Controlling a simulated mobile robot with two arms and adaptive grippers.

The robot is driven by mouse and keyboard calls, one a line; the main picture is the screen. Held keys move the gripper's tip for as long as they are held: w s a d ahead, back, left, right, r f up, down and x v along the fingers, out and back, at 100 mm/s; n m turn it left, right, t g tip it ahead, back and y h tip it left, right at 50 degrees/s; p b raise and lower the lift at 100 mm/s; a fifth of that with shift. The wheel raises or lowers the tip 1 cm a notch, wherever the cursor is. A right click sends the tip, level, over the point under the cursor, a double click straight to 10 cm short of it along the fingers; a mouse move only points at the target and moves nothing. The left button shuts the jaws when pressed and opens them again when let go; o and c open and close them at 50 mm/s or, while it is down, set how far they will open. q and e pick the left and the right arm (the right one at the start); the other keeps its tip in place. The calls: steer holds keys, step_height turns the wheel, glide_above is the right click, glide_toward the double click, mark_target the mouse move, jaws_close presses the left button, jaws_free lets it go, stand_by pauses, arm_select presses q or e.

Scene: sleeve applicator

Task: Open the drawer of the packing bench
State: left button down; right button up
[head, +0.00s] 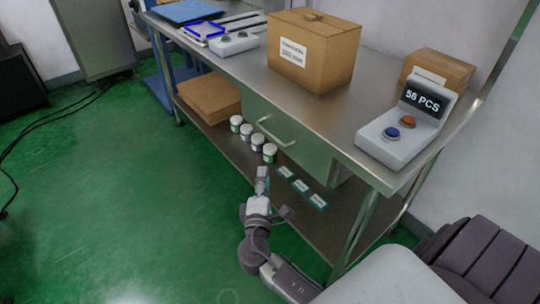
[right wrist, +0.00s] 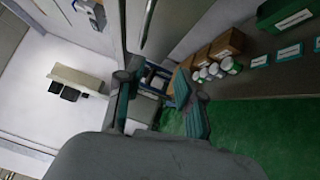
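The packing bench (head: 325,112) has a metal top and a grey-green drawer (head: 312,153) under it. The drawer looks closed, and its pale bar handle (head: 274,134) is on the front. My right gripper (head: 262,175) is in front of the bench, below the handle in the head view and apart from it. In the right wrist view its two fingers (right wrist: 155,98) are spread with nothing held between them. My left gripper is not in view.
A large cardboard box (head: 312,55), a counter with buttons (head: 405,128) and a smaller box (head: 440,68) stand on top.

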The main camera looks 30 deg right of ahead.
mark_target(270, 135)
steer(key=shift+h, duration=0.6)
steer(key=r+x, duration=0.1)
steer(key=x, duration=0.8)
steer(key=r+x, duration=0.1)
steer(key=x, duration=0.4)
steer(key=shift+s+r, duration=0.15)
steer(key=shift+r, duration=0.15)
jaws_close()
